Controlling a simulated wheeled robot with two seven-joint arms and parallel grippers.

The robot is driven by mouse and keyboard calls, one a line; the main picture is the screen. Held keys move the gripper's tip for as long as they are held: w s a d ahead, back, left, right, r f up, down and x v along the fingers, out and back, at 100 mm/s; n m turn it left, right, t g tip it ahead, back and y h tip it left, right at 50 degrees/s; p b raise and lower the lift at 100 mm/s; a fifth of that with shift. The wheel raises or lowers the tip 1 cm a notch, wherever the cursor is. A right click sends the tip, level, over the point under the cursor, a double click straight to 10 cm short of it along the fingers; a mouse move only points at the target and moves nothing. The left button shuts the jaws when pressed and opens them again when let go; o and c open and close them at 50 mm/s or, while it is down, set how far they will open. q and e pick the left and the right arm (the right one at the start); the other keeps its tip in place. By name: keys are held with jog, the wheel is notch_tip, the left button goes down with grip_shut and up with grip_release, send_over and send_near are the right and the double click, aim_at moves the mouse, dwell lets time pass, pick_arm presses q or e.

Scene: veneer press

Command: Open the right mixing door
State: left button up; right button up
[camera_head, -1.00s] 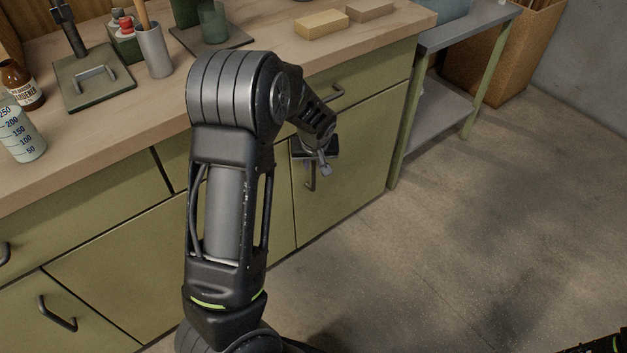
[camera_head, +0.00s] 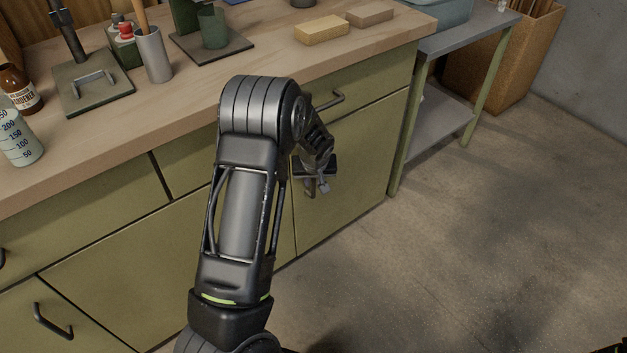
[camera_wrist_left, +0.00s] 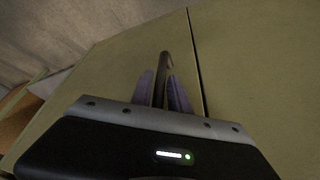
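The right mixing door (camera_head: 350,175) is the olive green cabinet front at the right end of the bench. It looks flush with its neighbour. My left gripper (camera_head: 317,190) is in front of its upper left part, fingers spread a little. In the left wrist view the door's dark bar handle (camera_wrist_left: 166,64) runs between the two fingers of my left gripper (camera_wrist_left: 163,88). The fingers stand close on either side of it, with narrow gaps. In the head view the gripper mostly hides this handle. My right gripper is not in view.
A drawer with a dark handle (camera_head: 326,101) is above the door. The wooden worktop (camera_head: 270,65) carries bottles, a grey cup and sanding blocks. A grey side table (camera_head: 465,35) stands at the right. The concrete floor (camera_head: 460,240) in front of the door is clear.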

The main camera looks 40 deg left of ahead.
pick_arm(q)
grip_shut()
dwell(1.4)
